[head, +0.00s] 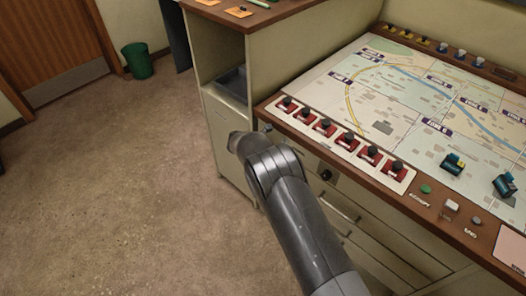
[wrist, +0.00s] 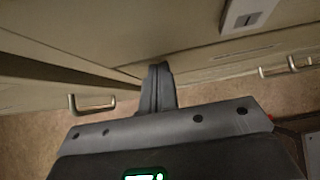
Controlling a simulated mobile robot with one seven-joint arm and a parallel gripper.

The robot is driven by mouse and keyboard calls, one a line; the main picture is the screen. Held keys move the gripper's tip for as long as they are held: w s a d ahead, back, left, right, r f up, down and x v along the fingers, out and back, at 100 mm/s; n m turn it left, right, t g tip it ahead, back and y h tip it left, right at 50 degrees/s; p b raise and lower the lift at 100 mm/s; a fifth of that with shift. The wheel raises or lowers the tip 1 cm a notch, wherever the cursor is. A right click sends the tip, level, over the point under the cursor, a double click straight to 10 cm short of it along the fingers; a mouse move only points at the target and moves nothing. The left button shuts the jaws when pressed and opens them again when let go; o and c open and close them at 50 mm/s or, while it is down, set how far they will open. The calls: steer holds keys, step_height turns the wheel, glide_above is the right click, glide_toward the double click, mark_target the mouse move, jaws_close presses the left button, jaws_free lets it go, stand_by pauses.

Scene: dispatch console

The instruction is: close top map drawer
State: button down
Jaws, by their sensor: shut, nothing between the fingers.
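In the head view, drawer fronts with bar handles lie below the map console; the upper visible handle (head: 340,208) is just right of my arm. My arm covers part of these fronts, and I cannot tell there how far the top map drawer stands out. My gripper's fingers are hidden in the head view behind my arm, near the console's left end. In the wrist view my gripper (wrist: 158,68) is shut and empty, its tips close to a pale panel edge. A bar handle (wrist: 92,104) shows to the left of the fingers; whether they touch anything is unclear.
The map console (head: 390,95) has a row of red switches (head: 348,140) along its front edge. A side cabinet (head: 227,95) with an open shelf stands at its left. Open floor (head: 110,190) lies to the left, with a green bin (head: 137,61) farther back.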

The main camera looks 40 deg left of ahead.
steer(key=shift+w+d+r, duration=0.15)
steer(key=shift+w+d, duration=0.05)
steer(key=shift+w, duration=0.4)
steer(key=s+r, duration=0.6)
steer(key=s, duration=0.6)
steer(key=shift+s+a+r, duration=0.15)
steer(key=shift+a+r, duration=0.15)
steer(key=shift+r, duration=0.1)
